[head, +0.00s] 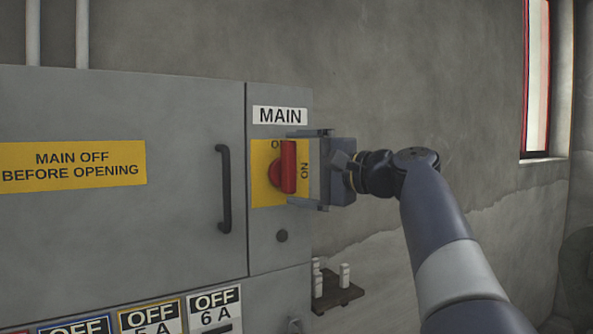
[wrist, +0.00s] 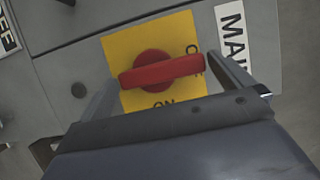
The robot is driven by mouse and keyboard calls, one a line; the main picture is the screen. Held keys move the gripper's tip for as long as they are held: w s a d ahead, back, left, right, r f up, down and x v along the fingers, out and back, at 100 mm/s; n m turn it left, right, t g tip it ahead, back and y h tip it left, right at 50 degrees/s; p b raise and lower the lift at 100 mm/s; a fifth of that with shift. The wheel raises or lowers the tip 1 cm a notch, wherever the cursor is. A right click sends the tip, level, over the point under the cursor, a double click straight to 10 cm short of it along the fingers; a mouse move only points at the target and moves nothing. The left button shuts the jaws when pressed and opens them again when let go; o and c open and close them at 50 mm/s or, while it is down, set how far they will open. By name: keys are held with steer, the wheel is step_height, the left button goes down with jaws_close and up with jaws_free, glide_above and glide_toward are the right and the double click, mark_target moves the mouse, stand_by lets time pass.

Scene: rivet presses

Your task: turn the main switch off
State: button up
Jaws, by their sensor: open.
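The main switch is a red rotary handle (head: 288,167) on a yellow plate (head: 262,192) below the MAIN label (head: 280,115). In the head view the handle stands upright and covers part of the top marking; ON is at the right. In the wrist view the handle (wrist: 160,71) lies nearly level across the picture, its right end at the partly covered OFF marking and ON below it. My gripper (head: 291,168) is open in front of the plate, one finger above and one below the handle. In the wrist view the fingers (wrist: 162,77) flank the handle's ends; contact cannot be told.
The grey cabinet (head: 110,220) has a dark door handle (head: 224,190) left of the switch and a yellow warning sign (head: 72,165). A small round knob (head: 282,236) sits below the plate. A dark shelf with white pieces (head: 335,292) is lower right.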

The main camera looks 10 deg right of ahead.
steer(key=b+v, duration=0.2)
steer(key=v, duration=0.8)
steer(key=shift+a, duration=0.1)
steer(key=p+x, duration=0.2)
steer(key=x, duration=0.7)
steer(key=shift+w+a+r, duration=0.1)
steer(key=shift+w+a, duration=0.05)
steer(key=shift+w, duration=0.1)
steer(key=shift+w+a, duration=0.45)
steer(key=shift+w, duration=0.05)
steer(key=shift+d, duration=0.1)
